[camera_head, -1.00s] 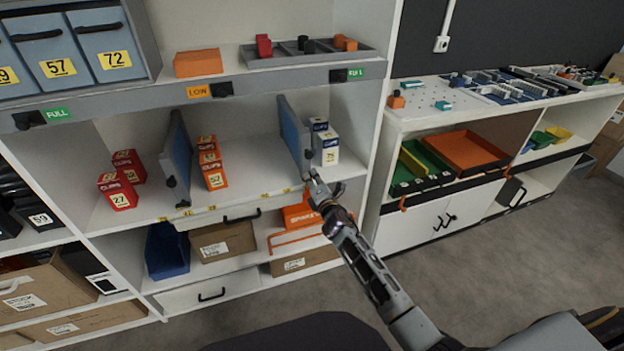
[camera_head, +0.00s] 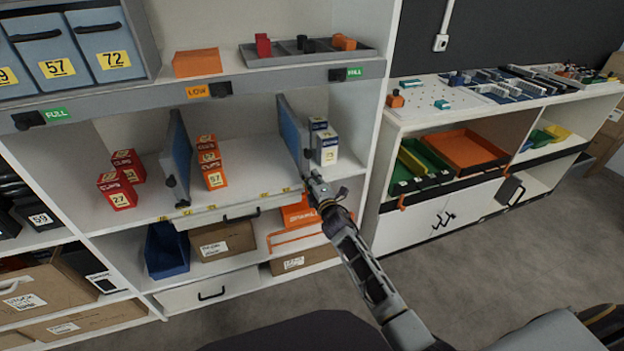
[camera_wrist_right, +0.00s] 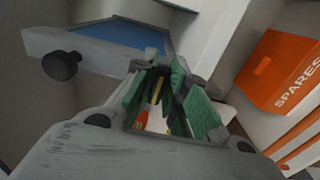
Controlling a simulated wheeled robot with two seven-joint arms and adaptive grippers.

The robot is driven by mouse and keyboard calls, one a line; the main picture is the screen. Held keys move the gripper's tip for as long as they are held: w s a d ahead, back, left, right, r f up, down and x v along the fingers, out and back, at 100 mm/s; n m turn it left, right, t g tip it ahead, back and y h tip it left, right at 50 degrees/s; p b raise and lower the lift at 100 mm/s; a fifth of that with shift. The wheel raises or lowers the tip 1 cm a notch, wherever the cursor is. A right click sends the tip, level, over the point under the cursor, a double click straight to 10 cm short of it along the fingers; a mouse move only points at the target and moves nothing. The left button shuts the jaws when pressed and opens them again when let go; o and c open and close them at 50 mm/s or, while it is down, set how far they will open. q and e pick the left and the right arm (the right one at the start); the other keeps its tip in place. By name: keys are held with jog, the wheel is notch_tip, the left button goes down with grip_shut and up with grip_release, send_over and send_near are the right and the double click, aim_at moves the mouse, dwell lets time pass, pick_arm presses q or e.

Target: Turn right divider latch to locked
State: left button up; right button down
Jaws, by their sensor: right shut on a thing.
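The right divider (camera_head: 292,132) is a blue panel with a grey edge, upright on the middle shelf. Its front lower end meets my right gripper (camera_head: 315,184), which is at the shelf's front edge. The gripper is shut on the right divider latch, which its fingers hide; I cannot read its angle. In the right wrist view the green-padded fingers (camera_wrist_right: 165,95) are close together, with the divider (camera_wrist_right: 115,33) and a black knob (camera_wrist_right: 61,65) on its end at the left. My left gripper is not in view.
White and blue boxes (camera_head: 326,147) stand just right of the divider. Orange boxes (camera_head: 211,163) and the left divider (camera_head: 176,157) stand to the left. An orange SPARES box (camera_wrist_right: 283,72) sits below the shelf. The floor (camera_head: 465,258) at the right is clear.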

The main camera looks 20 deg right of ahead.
jog(key=shift+f, duration=0.1)
jog(key=c, duration=1.4)
grip_release()
jog(key=shift+c, duration=0.2)
jog(key=shift+s, duration=0.15)
jog(key=s, duration=1.1)
jog(key=shift+s+d, duration=0.25)
jog(key=shift+s, duration=0.1)
